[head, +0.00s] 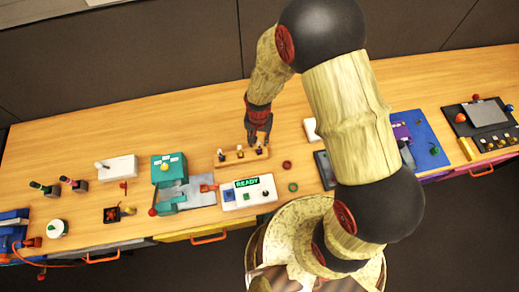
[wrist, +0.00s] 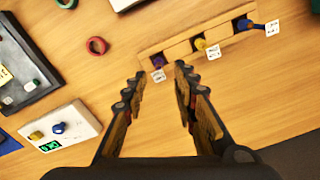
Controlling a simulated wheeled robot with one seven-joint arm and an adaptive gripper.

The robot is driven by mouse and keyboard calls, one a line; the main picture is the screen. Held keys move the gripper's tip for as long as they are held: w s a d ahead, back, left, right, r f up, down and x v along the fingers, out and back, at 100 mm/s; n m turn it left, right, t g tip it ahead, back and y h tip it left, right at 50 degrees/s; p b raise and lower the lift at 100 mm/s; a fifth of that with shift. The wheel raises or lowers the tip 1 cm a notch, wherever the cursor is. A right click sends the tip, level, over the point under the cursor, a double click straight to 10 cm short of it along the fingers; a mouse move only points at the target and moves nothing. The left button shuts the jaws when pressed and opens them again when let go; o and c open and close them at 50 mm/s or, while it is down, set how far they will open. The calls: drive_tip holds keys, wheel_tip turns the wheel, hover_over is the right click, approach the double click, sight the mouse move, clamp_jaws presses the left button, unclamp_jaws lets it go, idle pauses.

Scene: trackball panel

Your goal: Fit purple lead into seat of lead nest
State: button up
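A long wooden block, which looks like the lead nest (head: 231,160), stands on the table near the middle; it also shows in the wrist view (wrist: 180,45). It has dark square seats in a row. A purple lead (wrist: 157,62) with a white tag is at the seat nearest my gripper; how deep it sits I cannot tell. A yellow lead (wrist: 200,44) is at the middle seat and a blue lead (wrist: 245,25) at the far one, each with a white tag. My gripper (wrist: 158,78) is open and empty, with its fingertips close to the purple lead's end of the block.
A white panel with a READY display (head: 248,192) lies in front of the block. A red ring (head: 287,165) and a green ring (head: 293,187) lie to its right. A teal box (head: 168,168) stands to the left. Bare wood lies behind the block.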

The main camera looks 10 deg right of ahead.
sight(259, 144)
wheel_tip(259, 144, down, 4)
drive_tip(key=shift+d+f, duration=0.1)
drive_tip(key=shift+f, duration=0.05)
drive_tip(key=shift+w, duration=0.1)
drive_tip(key=shift+c, duration=0.5)
clamp_jaws()
